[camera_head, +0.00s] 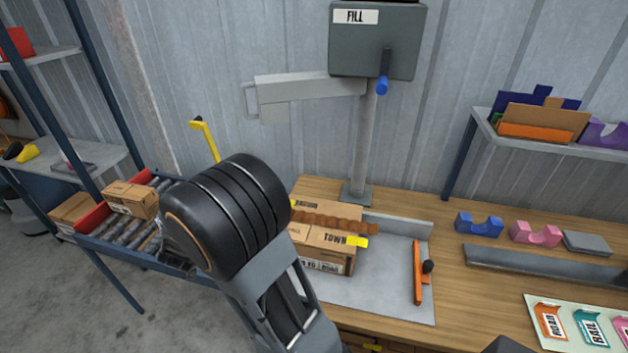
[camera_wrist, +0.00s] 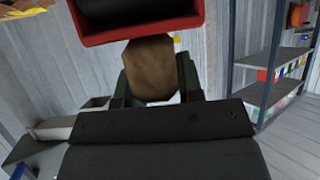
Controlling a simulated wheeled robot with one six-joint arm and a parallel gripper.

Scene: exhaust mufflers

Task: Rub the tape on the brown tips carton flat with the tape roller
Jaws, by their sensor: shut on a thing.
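A brown carton (camera_head: 330,247) marked TOWN stands on a grey plate on the workbench, partly behind my arm in the head view. A strip of brown tape (camera_head: 335,222) runs across its top and looks rippled. A yellow tab shows near the carton's right corner. In the wrist view my gripper (camera_wrist: 158,82) is shut on the brown handle of the tape roller (camera_wrist: 150,65). The roller has a red frame and a dark roller, cut off by the top edge. In the head view my arm hides the gripper and the roller, so their distance from the carton cannot be told.
The grey plate (camera_head: 385,290) has a low back wall and an orange bar with a black knob (camera_head: 420,270). A post with a FILL box (camera_head: 375,40) rises behind. A roller rack with cartons (camera_head: 130,200) stands left. Blue (camera_head: 479,225) and pink (camera_head: 535,233) cradles sit right.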

